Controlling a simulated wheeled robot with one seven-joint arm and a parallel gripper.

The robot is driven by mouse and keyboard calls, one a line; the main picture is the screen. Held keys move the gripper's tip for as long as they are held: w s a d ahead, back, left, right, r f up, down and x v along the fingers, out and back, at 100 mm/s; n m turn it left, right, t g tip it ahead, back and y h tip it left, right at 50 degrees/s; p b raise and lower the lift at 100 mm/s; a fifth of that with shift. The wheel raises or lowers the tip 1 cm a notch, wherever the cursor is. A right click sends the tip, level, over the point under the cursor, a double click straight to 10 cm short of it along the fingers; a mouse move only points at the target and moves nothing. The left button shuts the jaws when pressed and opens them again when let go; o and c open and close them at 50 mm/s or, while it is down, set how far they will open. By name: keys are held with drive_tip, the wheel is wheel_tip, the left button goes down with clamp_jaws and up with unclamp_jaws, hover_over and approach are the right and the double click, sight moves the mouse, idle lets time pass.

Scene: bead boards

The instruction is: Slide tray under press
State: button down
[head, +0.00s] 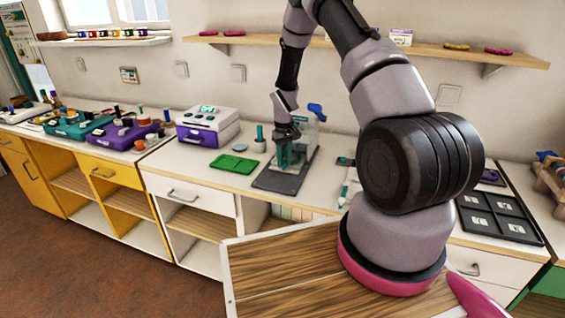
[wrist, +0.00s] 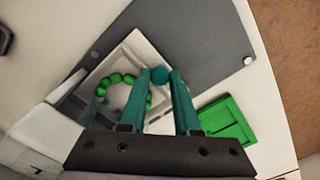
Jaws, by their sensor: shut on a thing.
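The tray (wrist: 146,50) is a pale square plate at the end of a dark grey base plate (wrist: 205,45), with a ring of green beads (wrist: 103,83) on it. My gripper (wrist: 160,74) is shut on a teal knob (wrist: 160,77) at the tray's edge. In the head view my gripper (head: 287,150) reaches down at the front of the press (head: 307,132), which has a clear housing and a blue lever (head: 317,110). My gripper hides part of the tray and beads. How far the tray lies under the press I cannot tell.
A flat green tray (head: 234,163) lies on the counter left of the base plate. A white and purple box machine (head: 208,125) stands behind it. A black compartment tray (head: 500,217) is at the right. Shelves (head: 460,52) run along the wall.

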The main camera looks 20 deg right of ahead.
drive_tip(key=shift+w+d+r, duration=0.1)
drive_tip(key=shift+w+d, duration=0.1)
drive_tip(key=c, duration=0.6)
unclamp_jaws()
drive_tip(key=shift+c, duration=0.2)
wheel_tip(320, 180, up, 11)
